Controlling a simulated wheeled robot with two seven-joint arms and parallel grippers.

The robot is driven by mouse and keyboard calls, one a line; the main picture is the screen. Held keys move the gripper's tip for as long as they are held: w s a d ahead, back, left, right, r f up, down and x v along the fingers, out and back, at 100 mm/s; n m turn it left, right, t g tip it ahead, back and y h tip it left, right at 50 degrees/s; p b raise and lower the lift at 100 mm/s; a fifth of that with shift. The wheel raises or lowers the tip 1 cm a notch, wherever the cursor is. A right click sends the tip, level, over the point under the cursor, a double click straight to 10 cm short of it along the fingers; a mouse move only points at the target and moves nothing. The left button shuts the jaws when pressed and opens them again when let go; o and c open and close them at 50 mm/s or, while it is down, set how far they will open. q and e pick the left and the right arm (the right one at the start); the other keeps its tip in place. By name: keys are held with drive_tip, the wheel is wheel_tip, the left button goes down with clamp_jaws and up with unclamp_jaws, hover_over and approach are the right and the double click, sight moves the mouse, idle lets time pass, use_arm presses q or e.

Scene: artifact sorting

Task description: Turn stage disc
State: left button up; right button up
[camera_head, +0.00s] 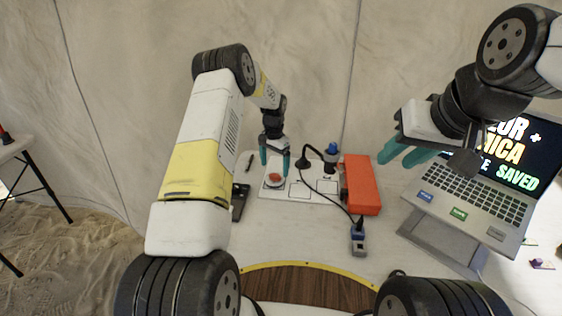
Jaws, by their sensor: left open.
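A small pale round disc (274,181) with a reddish piece on top sits at the left end of a white board (300,193) on the table. I take it to be the stage disc. My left gripper (274,164) points down just above it, its two teal fingers apart on either side of the red piece. I cannot tell whether the fingers touch the disc. My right gripper (402,158) is up at the right, near the laptop and away from the disc. Its teal fingers look apart, with nothing seen between them.
A black stand with a curved arm (309,160) and a blue-topped device (331,155) stand right of the disc, by an orange box (361,185). A cable runs to a small grey-blue device (358,240). A laptop (480,185) stands at right. Pale table shows in front.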

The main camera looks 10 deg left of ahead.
use_arm(q)
drive_tip(key=shift+r, duration=1.6)
wheel_tip(320, 180, up, 16)
drive_tip(key=n+t, duration=0.1)
drive_tip(key=t, duration=0.1)
hover_over(275, 177)
drive_tip(key=s, duration=0.6)
drive_tip(key=s+r+n+t, duration=0.1)
drive_tip(key=s+r+n, duration=0.1)
drive_tip(key=s+r, duration=0.65)
drive_tip(key=s+r+n+t+h, duration=0.1)
drive_tip(key=s+r, duration=0.2)
drive_tip(key=s, duration=0.9)
drive_tip(key=s+r+n+t+h, duration=0.1)
drive_tip(key=s+r+t, duration=0.1)
drive_tip(key=s, duration=1.1)
drive_tip(key=shift+d+r+n, duration=0.15)
drive_tip(key=shift+r+n, duration=0.25)
drive_tip(key=shift+r, duration=0.05)
